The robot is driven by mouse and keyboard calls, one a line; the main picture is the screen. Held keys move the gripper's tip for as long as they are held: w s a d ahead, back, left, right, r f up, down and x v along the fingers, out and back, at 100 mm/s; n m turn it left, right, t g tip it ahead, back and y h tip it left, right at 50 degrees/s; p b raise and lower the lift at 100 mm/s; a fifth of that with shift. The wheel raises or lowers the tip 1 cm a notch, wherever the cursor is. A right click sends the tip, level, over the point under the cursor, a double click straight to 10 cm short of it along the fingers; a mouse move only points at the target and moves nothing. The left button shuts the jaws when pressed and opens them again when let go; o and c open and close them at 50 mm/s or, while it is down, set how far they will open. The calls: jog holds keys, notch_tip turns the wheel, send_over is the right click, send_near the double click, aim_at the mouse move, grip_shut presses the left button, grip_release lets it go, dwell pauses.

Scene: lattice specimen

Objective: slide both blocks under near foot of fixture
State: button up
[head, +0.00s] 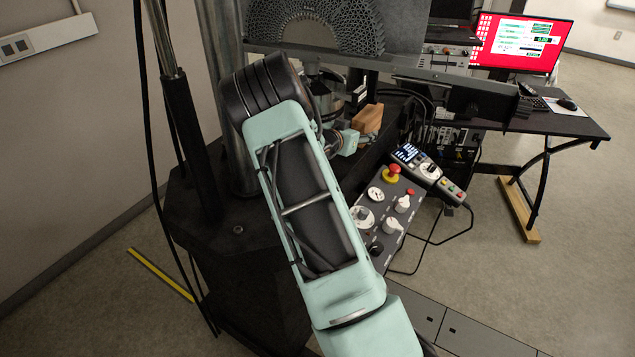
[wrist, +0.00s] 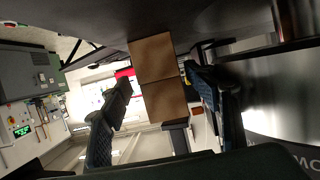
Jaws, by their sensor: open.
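Two brown wooden blocks sit end to end in the wrist view, one (wrist: 152,58) against the dark surface at the top and the other (wrist: 164,101) below it. My gripper (wrist: 158,80) is open, with its dark fingers on either side of the blocks and visible gaps between. In the head view, wood (head: 368,118) shows on the dark machine base beside my gripper (head: 352,140); I cannot separate the two blocks there. My arm hides much of the base, and I cannot make out the near foot clearly.
A control panel (head: 385,212) with knobs and a red stop button stands close to the right of my arm. Cables hang beside it. A steel column (head: 222,90) stands at left. A desk (head: 575,125) with a red-screen monitor (head: 515,43) is at right.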

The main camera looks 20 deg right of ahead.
jog(key=shift+o, duration=0.8)
jog(key=a, duration=0.2)
jog(key=s+a+r+p, duration=0.1)
jog(key=shift+r, duration=0.1)
jog(key=o, duration=0.8)
jog(key=p+v, duration=0.1)
jog(key=v, duration=0.1)
jog(key=shift+s+a+r, duration=0.1)
jog(key=shift+s+a, duration=0.15)
jog(key=shift+c, duration=0.2)
jog(key=shift+s+a+r, duration=0.15)
jog(key=shift+s+a, duration=0.2)
jog(key=shift+s, duration=0.1)
